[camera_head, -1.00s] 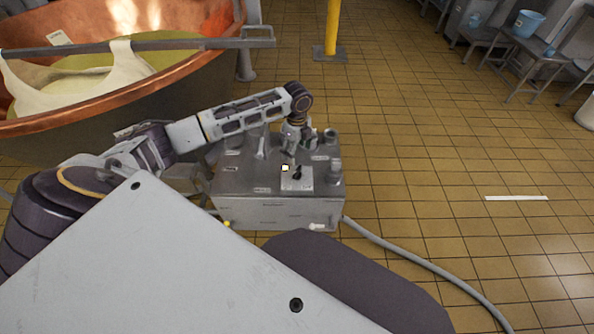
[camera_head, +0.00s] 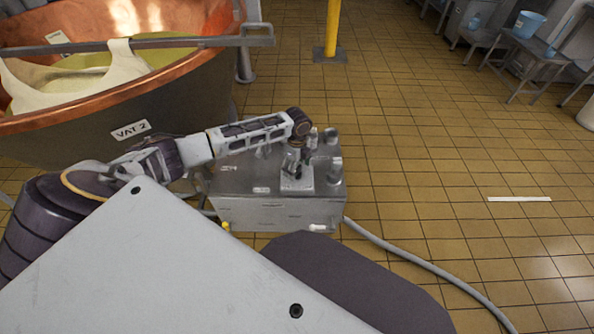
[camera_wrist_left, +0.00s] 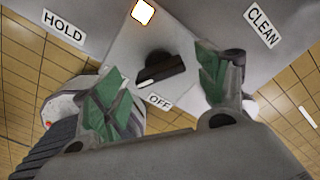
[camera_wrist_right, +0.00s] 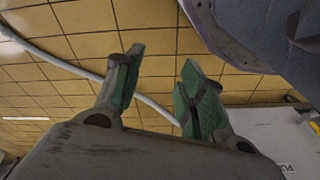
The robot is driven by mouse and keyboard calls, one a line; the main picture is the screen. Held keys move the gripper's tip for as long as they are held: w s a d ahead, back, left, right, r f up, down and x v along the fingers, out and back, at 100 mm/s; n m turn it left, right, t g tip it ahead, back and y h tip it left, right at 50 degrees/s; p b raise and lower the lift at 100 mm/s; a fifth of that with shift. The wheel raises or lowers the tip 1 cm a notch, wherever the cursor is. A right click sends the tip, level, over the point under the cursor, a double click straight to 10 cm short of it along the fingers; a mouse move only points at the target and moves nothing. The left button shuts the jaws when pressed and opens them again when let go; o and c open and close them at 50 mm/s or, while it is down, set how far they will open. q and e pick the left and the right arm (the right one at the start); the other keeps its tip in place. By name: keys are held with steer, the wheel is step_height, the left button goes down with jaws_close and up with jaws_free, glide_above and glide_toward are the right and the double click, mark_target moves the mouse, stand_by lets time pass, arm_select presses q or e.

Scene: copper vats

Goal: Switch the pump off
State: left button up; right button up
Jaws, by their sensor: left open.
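The grey metal pump box (camera_head: 275,212) stands on the floor at the middle of the head view. In the left wrist view, its switch plate (camera_wrist_left: 128,62) bears a black rotary knob (camera_wrist_left: 158,70) with a white mark at its lower-left end. An OFF label (camera_wrist_left: 159,101) lies just below the knob. A square lamp (camera_wrist_left: 144,12) above glows whitish. My left gripper (camera_head: 293,168) is open above the plate, its fingers on either side of the knob; contact cannot be told. My right gripper (camera_wrist_right: 160,68) is open and empty in the right wrist view.
HOLD (camera_wrist_left: 63,27) and CLEAN (camera_wrist_left: 262,25) labels flank the plate. The copper vat (camera_head: 185,85), labelled VAT 2, stands behind at left. A grey hose (camera_head: 420,262) runs from the box across the tiles.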

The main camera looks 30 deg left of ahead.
arm_select(q)
steer(key=shift+f, duration=0.75)
arm_select(e)
steer(key=shift+a+r, duration=0.1)
steer(key=shift+r, duration=0.55)
steer(key=shift+s, duration=0.1)
arm_select(q)
steer(key=c, duration=1.1)
steer(key=shift+o, duration=0.2)
arm_select(e)
steer(key=shift+f, duration=0.1)
